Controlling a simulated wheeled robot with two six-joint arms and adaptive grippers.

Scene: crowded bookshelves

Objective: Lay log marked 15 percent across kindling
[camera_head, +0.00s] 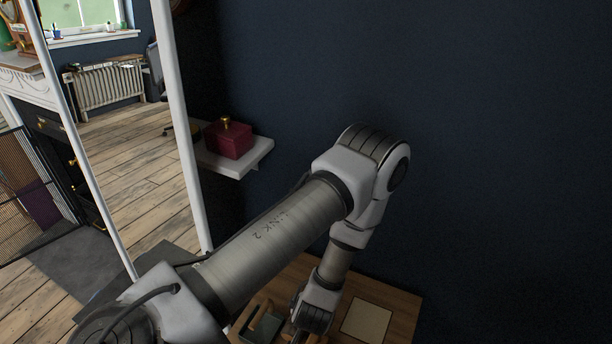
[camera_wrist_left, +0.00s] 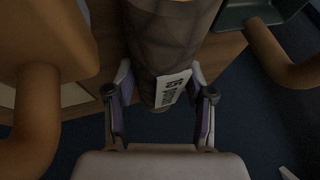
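The log (camera_wrist_left: 165,35) is dark and thick, with a white label (camera_wrist_left: 174,86) reading 15; the smaller print is unclear. It shows in the left wrist view, its near end between the two fingers of my left gripper (camera_wrist_left: 160,95). The fingers stand apart, one on each side of the log, very close to it. Whether they press on it is not clear. In the head view my left arm reaches down to a wooden surface (camera_head: 400,303); its gripper is not clearly visible there. I can make out no kindling. My right gripper is out of view.
A dark green object (camera_head: 262,327) and a pale square (camera_head: 366,322) are on the wooden surface. A red box (camera_head: 228,139) sits on a white shelf (camera_head: 240,163) by the dark blue wall. White posts (camera_head: 182,110) stand at left. Tan rounded shapes (camera_wrist_left: 35,110) flank the gripper in the wrist view.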

